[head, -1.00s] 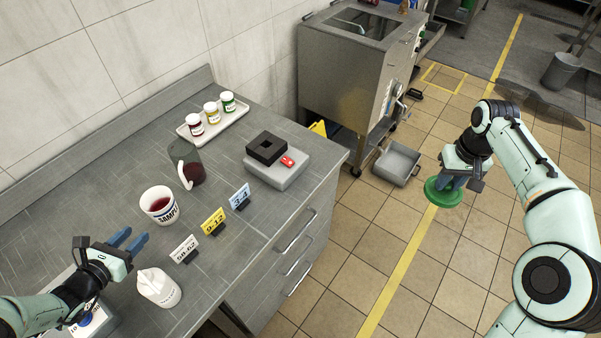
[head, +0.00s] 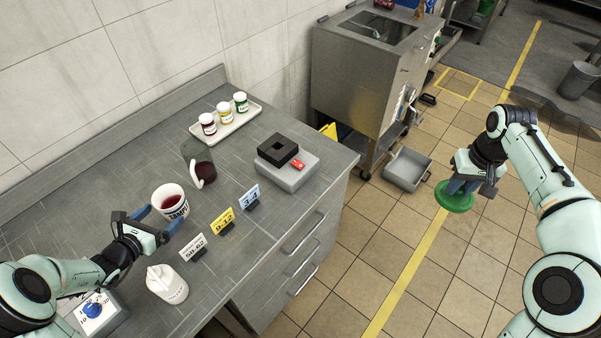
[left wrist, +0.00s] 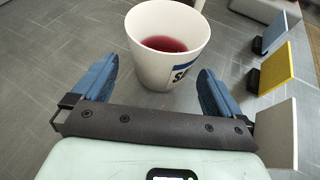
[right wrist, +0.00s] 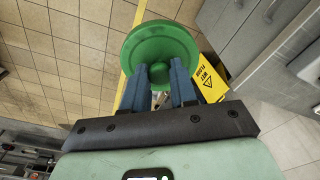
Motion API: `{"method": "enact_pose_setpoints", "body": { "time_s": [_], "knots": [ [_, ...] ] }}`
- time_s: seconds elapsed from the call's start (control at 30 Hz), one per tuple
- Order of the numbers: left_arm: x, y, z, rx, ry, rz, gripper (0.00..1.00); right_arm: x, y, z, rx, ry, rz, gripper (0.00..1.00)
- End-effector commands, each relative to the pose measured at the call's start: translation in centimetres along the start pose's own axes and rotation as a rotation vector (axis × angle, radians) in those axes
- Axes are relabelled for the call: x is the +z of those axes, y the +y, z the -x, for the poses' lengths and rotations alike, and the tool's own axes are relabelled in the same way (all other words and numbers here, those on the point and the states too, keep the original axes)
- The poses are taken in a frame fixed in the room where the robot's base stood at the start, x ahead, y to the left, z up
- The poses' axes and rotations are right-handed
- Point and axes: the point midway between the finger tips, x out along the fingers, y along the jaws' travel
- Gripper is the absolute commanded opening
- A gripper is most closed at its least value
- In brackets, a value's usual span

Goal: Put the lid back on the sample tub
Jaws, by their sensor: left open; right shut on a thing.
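The sample tub (head: 171,202) is a white open cup with red liquid inside and dark "SAMPLE" lettering, standing upright on the bench. It also shows in the left wrist view (left wrist: 165,45). My left gripper (head: 158,219) is open, its blue fingers pointing at the tub, one to each side of its near part; I cannot tell whether they touch it. The green lid (head: 455,198) is a round disc with a knob. My right gripper (head: 461,184) is shut on its knob and holds it over the floor, right of the bench. The lid fills the upper middle of the right wrist view (right wrist: 162,50).
A tray (head: 235,121) of small jars and a scale (head: 289,171) are farther back. A control box (head: 96,309) is at the near left.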

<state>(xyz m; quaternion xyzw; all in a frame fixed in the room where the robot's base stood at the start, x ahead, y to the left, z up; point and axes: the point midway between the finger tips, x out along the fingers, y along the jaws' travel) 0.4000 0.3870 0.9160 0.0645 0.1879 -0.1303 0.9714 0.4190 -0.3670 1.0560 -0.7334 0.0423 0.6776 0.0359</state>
Motion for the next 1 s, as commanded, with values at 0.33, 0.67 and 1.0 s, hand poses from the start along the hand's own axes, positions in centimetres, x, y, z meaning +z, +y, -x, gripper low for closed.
{"method": "enact_pose_setpoints", "body": {
  "time_s": [0.33, 0.67, 1.0],
  "knots": [
    [-0.1, -0.1, -0.5, -0.001, 0.001, 0.001, 1.0, -0.1, 0.0, 0.2, 0.0, 0.001, 0.0, 0.0],
    [-0.3, -0.3, -4.9, -0.001, 0.0, 0.0, 1.0, -0.7, -0.1, 1.7, -0.001, 0.012, 0.0, 0.0],
    [-0.4, -0.2, -5.2, 0.001, 0.0, 0.0, 1.0, -0.7, -0.1, 1.7, -0.001, 0.011, 0.0, 0.0]
  ]
}}
